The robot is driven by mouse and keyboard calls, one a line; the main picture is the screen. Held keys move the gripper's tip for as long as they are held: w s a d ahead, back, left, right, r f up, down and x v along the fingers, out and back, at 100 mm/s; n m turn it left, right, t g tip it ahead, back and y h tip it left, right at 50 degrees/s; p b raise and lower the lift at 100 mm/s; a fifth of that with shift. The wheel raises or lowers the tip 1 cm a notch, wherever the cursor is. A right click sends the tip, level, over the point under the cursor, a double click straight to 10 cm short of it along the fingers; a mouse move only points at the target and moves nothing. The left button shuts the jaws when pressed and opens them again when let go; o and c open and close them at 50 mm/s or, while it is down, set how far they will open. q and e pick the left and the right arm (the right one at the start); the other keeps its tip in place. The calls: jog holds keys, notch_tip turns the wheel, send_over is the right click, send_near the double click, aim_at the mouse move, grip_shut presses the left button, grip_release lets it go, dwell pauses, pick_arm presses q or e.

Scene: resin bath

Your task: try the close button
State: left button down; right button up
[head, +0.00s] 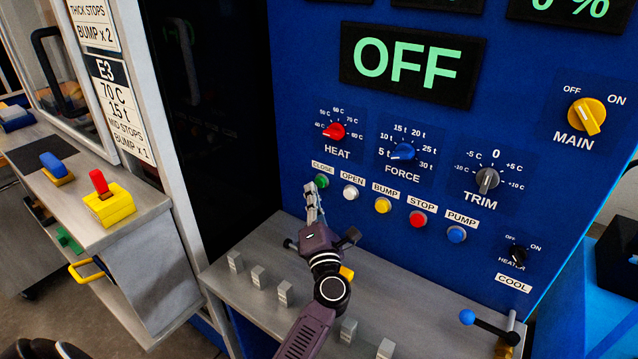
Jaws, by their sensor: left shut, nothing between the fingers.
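The green CLOSE button (322,181) is at the left end of a row of buttons on the blue panel (285,60). My left gripper (312,190) is shut and empty, with its fingertips right by the CLOSE button, just below and left of it. I cannot tell whether the tips touch it. To its right are the white OPEN button (350,192), the yellow BUMP button (382,205), the red STOP button (418,218) and the blue PUMP button (456,234). The display (412,63) reads OFF. My right gripper is not in view.
The HEAT (335,131), FORCE (402,151), TRIM (487,180) and yellow MAIN (587,116) knobs sit above and right. Small grey blocks (258,275) stand on the ledge below. A blue-ended lever (488,325) is at the lower right. A side shelf with toggles (108,205) is left.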

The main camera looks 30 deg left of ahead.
pick_arm(q)
jog(key=s+p, duration=0.1)
jog(key=s, duration=0.4)
jog(key=shift+a+p, duration=0.2)
jog(key=shift+p, duration=0.15)
dwell(0.7)
